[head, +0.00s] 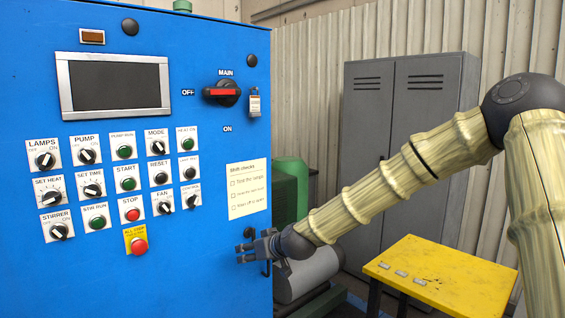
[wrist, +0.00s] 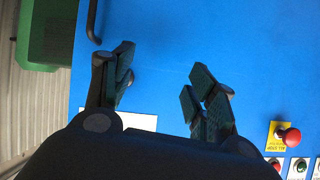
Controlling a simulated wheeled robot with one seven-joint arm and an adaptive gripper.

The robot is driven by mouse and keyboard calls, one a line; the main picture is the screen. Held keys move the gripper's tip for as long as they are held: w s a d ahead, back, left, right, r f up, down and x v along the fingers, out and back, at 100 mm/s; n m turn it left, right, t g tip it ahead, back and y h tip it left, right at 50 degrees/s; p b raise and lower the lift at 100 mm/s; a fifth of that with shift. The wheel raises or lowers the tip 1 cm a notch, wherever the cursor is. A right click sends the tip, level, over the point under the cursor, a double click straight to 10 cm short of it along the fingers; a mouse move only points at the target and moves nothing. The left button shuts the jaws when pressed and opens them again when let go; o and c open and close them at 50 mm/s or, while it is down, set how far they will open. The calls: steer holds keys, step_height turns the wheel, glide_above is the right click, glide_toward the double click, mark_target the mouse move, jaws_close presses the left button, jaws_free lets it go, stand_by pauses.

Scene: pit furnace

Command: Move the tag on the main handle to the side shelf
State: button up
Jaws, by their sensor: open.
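The main handle (head: 222,93) is a red bar on a black rotary switch, lying level between the MAIN and ON marks, high on the blue cabinet. A small pale tag (head: 255,103) hangs just right of it; how it is attached is too small to tell. The side shelf (head: 450,285) is a worn yellow top at the lower right. My gripper (head: 246,250) is low by the cabinet's right edge, well below the tag. In the wrist view my gripper (wrist: 160,88) is open and empty, facing the blue panel. The tag is not in the wrist view.
Three small pale pieces (head: 401,273) lie in a row on the shelf. A red stop button (head: 139,246) on the cabinet also shows in the wrist view (wrist: 290,137). A paper checklist (head: 248,189) is above my gripper. Grey lockers (head: 400,130) stand behind my arm.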

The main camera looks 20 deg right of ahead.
steer(key=w+d+r+t+y+p, duration=0.1)
steer(key=d+r+t, duration=0.1)
steer(key=r, duration=0.9)
steer(key=w+d+r+t+p, duration=0.1)
steer(key=w+d+r, duration=0.1)
steer(key=r, duration=0.9)
steer(key=n+t+y, duration=0.1)
steer(key=n+t, duration=0.1)
steer(key=t, duration=0.1)
glide_toward(256, 97)
steer(key=shift+p+x, duration=2.2)
steer(key=shift+x, duration=2.3)
steer(key=c, duration=1.1)
steer(key=shift+r, duration=0.4)
steer(key=shift+v, duration=3)
